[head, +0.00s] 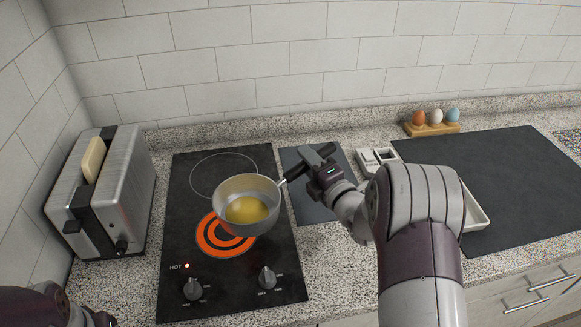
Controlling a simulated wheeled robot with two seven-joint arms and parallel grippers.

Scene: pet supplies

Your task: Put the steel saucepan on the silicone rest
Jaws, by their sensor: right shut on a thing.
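The steel saucepan (264,220), with yellow liquid in it, is upright over the glowing front burner (215,241), offset toward the back right of it. It looks slightly raised, but I cannot see a clear gap under it. My right gripper (306,168) is shut on its dark handle, which points to the upper right. The silicone rest appears to be the flat dark grey mat (309,208) just right of the cooktop; its top is bare, partly hidden by my gripper and the handle. Only part of my left arm shows at the bottom left corner; its fingers are out of view.
The black cooktop (181,225) has a HOT light lit and two knobs in front. A steel toaster (126,190) with bread stands at left. A white dish (478,215) is partly behind my right arm. Eggs in a wooden holder (432,129) stand behind a large dark mat (500,175).

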